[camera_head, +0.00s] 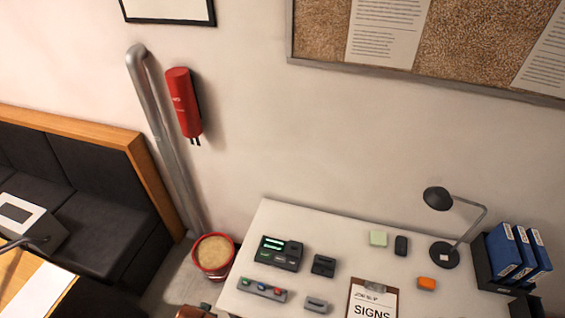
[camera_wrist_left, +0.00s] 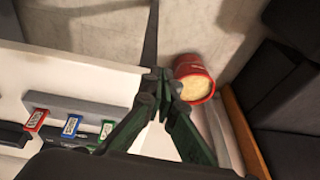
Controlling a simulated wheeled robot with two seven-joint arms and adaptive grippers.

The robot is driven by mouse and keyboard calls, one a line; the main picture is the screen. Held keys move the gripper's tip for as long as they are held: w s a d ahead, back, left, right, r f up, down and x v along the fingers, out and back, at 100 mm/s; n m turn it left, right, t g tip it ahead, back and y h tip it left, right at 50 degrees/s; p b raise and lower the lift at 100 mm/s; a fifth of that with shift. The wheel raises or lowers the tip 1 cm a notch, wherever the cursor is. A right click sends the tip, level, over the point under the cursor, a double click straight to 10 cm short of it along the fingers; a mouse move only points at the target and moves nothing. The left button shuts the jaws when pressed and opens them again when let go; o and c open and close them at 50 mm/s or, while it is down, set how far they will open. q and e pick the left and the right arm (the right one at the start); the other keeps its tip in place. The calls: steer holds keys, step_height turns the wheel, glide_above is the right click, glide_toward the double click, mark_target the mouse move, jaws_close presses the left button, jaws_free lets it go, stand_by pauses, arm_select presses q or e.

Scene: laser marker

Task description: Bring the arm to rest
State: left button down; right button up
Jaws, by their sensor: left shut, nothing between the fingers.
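My left gripper (camera_wrist_left: 160,82) shows in the left wrist view, its dark green fingers closed together with nothing between them. In that view it appears beside the edge of the white table (camera_wrist_left: 85,75), with the red bucket (camera_wrist_left: 184,68) just to the right of the fingertips. I cannot tell its height above the table or floor. Neither gripper shows in the head view. My right gripper is not in view.
The white table (camera_head: 340,245) holds several small devices, a clipboard (camera_head: 372,300), a desk lamp (camera_head: 437,199) and blue binders (camera_head: 503,250). A grey strip (camera_wrist_left: 90,107) has red, blue and green pieces near it. A dark bench (camera_head: 85,222) stands left.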

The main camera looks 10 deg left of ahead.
arm_select(q)
steer(key=s+d+f+g+b, duration=0.1)
steer(key=s+f+b, duration=0.15)
steer(key=f, duration=1.05)
steer(key=s+f+b, duration=0.2)
steer(key=s+f, duration=0.1)
steer(key=f, duration=1.1)
steer(key=s+f+m+g+b, duration=0.1)
steer(key=s+f+b, duration=0.4)
steer(key=s+f, duration=1.3)
steer(key=shift+f+h, duration=0.3)
steer(key=shift+f, duration=0.1)
steer(key=shift+a, duration=0.1)
